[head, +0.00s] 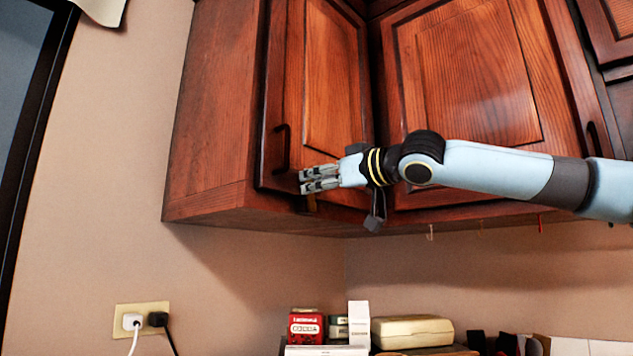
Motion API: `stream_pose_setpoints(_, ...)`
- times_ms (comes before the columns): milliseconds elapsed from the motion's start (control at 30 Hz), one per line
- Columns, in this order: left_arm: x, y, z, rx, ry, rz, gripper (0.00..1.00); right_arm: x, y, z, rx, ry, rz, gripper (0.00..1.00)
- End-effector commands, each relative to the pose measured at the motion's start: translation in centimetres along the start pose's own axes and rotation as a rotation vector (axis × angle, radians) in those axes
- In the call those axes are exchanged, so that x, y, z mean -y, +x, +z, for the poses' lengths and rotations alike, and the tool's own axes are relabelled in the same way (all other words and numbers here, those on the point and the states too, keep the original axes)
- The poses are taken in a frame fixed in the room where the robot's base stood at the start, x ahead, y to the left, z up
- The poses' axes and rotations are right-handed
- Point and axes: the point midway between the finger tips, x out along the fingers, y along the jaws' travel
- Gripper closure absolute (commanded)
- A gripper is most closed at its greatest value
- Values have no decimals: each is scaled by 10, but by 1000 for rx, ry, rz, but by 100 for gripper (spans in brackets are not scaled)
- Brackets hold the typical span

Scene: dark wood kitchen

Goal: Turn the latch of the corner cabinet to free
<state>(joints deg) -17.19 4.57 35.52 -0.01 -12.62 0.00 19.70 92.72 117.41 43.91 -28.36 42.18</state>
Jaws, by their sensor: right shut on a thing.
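The corner cabinet (335,80) is dark reddish wood and hangs on the wall, with its door closed and a dark bar handle (281,150) on the door's left side. My right gripper (303,181) reaches in from the right and is at the door's lower left edge, just below and right of the handle. Its fingers are shut on the latch. A small yellowish-brown part of the latch (311,203) shows just under the fingers; the rest is hidden, so its angle cannot be told. My left gripper is not in view.
Another cabinet door (470,80) stands right of the corner door, behind my right arm. Small hooks (430,232) hang under the cabinets. Boxes (306,326) and a cream case (412,332) stand below. A wall outlet (141,318) holds two plugs.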

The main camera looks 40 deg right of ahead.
Motion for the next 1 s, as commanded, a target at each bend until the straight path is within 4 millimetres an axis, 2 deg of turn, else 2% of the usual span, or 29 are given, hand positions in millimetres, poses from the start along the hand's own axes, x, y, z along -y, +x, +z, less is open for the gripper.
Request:
stream_pose_setpoints(367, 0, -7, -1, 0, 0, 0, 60, 9, 0, 0, 0, -204, 1, 100)
stream_pose_setpoints(1000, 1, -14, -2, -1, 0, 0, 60, 34, 0, 14, 0, -809, -1, 100)
